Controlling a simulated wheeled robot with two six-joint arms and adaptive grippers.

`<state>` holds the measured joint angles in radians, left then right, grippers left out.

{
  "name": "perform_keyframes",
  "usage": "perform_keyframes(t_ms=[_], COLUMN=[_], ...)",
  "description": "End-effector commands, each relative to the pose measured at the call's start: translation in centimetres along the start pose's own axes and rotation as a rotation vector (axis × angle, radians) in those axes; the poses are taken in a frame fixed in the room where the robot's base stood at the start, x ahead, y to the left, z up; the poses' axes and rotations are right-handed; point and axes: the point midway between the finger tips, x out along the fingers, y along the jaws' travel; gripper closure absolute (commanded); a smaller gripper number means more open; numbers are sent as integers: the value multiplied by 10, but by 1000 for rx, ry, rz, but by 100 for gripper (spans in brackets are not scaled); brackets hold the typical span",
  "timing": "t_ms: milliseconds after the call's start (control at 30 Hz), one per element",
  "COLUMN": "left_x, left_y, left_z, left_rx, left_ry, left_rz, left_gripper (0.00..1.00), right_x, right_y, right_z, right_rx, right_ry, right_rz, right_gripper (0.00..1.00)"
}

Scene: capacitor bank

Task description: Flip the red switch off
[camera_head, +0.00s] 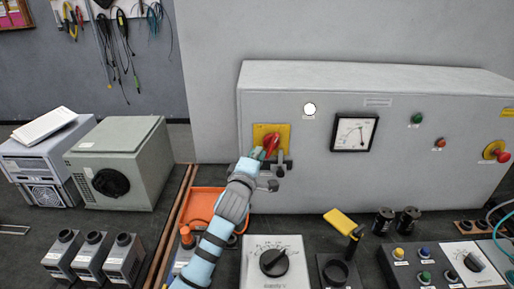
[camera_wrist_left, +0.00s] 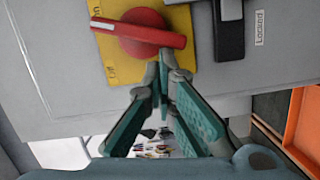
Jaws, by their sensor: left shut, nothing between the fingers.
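The red rotary switch (camera_head: 271,143) sits on a yellow plate (camera_head: 284,130) at the left of the grey cabinet's front. In the left wrist view the red switch (camera_wrist_left: 140,34) has a bar-shaped handle with a white mark at its left end. The yellow plate (camera_wrist_left: 120,70) shows there behind it with small lettering. My left gripper (camera_head: 262,155) is at the switch, just below its handle. In the left wrist view its fingertips (camera_wrist_left: 160,70) are together, empty, and close to the handle's right part; whether they touch it is unclear. My right gripper is out of view.
A dark latch (camera_wrist_left: 229,30) beside the switch carries a "Locked" label (camera_wrist_left: 260,28). The grey cabinet (camera_head: 330,185) also has a gauge (camera_head: 353,132) and buttons. Below are an orange tray (camera_head: 207,200), a dial box (camera_head: 274,262) and a yellow-handled tool (camera_head: 341,221).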

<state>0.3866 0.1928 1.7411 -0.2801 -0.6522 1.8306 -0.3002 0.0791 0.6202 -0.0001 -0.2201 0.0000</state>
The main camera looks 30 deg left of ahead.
Motion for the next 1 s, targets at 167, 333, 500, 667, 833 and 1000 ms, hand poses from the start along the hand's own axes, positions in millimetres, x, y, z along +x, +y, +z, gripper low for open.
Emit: perform_keyframes(t_ms=[167,333,500,667,833,1000], left_x=[0,0,0,0,1,1], left_y=[-1,-2,-2,-2,-3,-3], left_z=[1,1,2,2,3,3], left_rx=[-11,-21,-32,-42,-52,-62], left_ry=[-1,-2,-2,-2,-3,-3], left_rz=[2,5,7,10,13,15], left_gripper=[100,100,100,100,100,100], right_x=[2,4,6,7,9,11], right_y=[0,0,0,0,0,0], right_z=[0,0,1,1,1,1], right_rx=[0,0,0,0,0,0], right_ry=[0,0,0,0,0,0], right_rz=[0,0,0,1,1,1], right_gripper=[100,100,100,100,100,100])
